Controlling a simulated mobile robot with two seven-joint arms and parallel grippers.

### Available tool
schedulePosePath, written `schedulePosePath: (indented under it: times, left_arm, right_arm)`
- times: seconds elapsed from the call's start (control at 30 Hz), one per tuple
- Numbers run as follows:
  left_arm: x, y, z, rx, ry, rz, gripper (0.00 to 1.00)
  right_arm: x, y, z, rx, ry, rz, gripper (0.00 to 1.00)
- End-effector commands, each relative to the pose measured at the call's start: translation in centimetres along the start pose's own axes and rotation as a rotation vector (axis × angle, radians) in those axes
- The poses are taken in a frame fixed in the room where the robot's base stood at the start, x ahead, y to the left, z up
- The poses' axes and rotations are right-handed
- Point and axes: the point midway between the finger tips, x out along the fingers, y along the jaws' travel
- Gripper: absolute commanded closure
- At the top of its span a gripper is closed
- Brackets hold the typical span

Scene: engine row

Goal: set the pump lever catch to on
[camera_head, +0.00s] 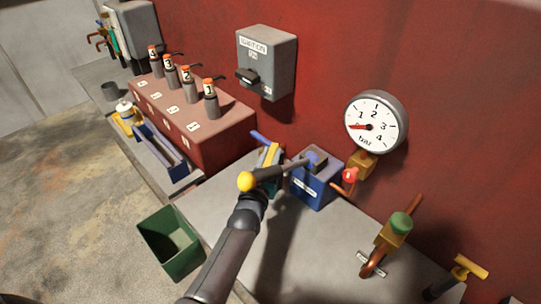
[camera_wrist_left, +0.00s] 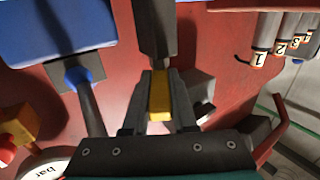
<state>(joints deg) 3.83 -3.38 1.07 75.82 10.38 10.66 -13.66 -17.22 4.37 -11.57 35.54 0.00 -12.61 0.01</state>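The blue pump box (camera_head: 316,186) with a white label stands on the bench against the red wall. A dark lever runs left from its blue pivot (camera_head: 313,160) to a yellow ball (camera_head: 246,181). In the left wrist view, the box (camera_wrist_left: 45,28) is at top left with its blue pivot and grey lever (camera_wrist_left: 93,110). My left gripper (camera_head: 262,178) is close to the lever. In the left wrist view its fingers (camera_wrist_left: 160,95) sit against both sides of a yellow part (camera_wrist_left: 159,100) at the end of a dark bar (camera_wrist_left: 155,30). The catch's setting cannot be read. My right gripper is out of view.
A pressure gauge (camera_head: 375,122) is right of the pump, above a red knob (camera_head: 349,175). A green-topped valve (camera_head: 400,224) stands further right. A red box (camera_head: 205,135) with numbered levers and an ignition box (camera_head: 266,62) are left. A green bin (camera_head: 170,242) stands in front.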

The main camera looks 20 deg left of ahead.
Motion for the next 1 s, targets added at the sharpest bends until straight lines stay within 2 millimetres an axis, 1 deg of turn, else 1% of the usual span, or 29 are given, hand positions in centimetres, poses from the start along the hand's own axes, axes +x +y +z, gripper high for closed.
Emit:
schedulePosePath:
  times: [0.03, 0.2, 0.27, 0.53, 0.67, 0.77, 1.0]
  left_arm:
    - [0.0, 0.0, 0.1, -0.001, -0.001, 0.0, 0.7]
    - [0.0, 0.0, 0.0, 0.0, 0.0, 0.0, 0.5]
    - [0.0, 0.0, 0.0, 0.0, 0.0, 0.0, 0.45]
    - [-0.1, 0.0, 0.0, 0.0, 0.0, 0.0, 0.45]
    - [-1.0, 0.0, 0.0, 0.0, -0.001, 0.0, 0.45]
    - [-2.3, 0.0, 0.0, 0.0, -0.002, 0.0, 0.45]
    - [-6.5, 0.0, 0.1, 0.001, -0.002, 0.0, 0.45]
  right_arm:
    - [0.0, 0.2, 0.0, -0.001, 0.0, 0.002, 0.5]
    - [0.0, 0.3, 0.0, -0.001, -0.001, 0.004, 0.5]
    - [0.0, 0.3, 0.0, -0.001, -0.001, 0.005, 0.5]
    - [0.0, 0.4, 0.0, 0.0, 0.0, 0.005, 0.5]
    - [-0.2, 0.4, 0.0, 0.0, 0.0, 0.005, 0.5]
    - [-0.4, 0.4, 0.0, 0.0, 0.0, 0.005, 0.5]
    - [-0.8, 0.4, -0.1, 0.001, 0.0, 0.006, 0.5]
